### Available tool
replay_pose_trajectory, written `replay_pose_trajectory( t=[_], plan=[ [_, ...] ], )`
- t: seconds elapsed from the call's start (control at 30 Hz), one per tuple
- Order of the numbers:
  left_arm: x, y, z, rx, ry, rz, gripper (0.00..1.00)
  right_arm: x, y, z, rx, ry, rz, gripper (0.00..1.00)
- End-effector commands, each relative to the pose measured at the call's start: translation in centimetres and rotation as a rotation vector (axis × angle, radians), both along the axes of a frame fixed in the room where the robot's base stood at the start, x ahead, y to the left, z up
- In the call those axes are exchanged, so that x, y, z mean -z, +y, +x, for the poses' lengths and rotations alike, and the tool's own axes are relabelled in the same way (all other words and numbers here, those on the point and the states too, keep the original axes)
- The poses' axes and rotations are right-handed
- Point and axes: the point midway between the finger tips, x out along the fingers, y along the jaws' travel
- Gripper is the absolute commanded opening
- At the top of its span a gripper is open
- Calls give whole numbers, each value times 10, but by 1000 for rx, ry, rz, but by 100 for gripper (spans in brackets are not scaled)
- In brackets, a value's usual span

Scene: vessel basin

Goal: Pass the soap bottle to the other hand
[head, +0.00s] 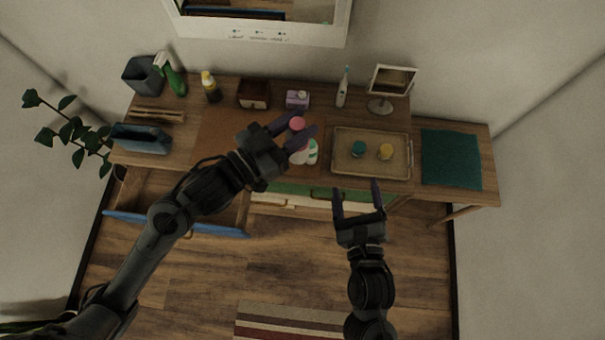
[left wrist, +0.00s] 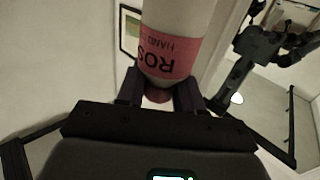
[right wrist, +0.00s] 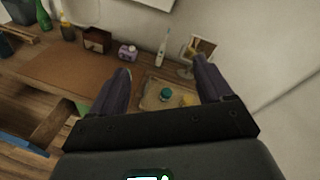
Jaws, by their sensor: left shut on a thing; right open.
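The soap bottle (left wrist: 172,45) is pale with a pink label, and fills the upper middle of the left wrist view. My left gripper (left wrist: 159,92) is shut on its narrow pink end. In the head view, a pink part (head: 298,124) shows between the fingers of my left gripper (head: 293,130), above the table's front middle; the rest of the bottle is hard to separate there. My right gripper (head: 357,191) is open and empty, lower and to the right, in front of the table edge. Its fingers also show apart in the right wrist view (right wrist: 165,80).
A tray (head: 342,167) with a teal jar (head: 358,149) and a yellow jar (head: 386,151) lies right of my left gripper. A mirror (head: 391,80), toothbrush (head: 342,88) and purple box (head: 297,99) stand behind. White and green items (head: 311,152) are close below my left fingers. A drawer (head: 178,224) is open at left.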

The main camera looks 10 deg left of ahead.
Motion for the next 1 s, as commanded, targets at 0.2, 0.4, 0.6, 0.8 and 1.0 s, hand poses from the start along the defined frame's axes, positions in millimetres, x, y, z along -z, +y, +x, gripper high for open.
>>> replay_pose_trajectory(
  t=[0.2,0.4,0.6,0.8,1.0],
  plan=[
    [-1,0,0,0,-2,-1,0,-36,64,-23,20,-70,415,79],
    [-1,0,0,0,-2,-1,0,-45,100,-39,-30,-52,471,79],
    [-1,0,0,0,-2,-1,0,-51,112,-32,-44,-49,488,79],
    [-1,0,0,0,-2,-1,0,-51,120,-5,-44,-52,487,79],
    [-1,0,0,0,-2,-1,0,-51,131,27,-44,-52,486,79]
  ],
)
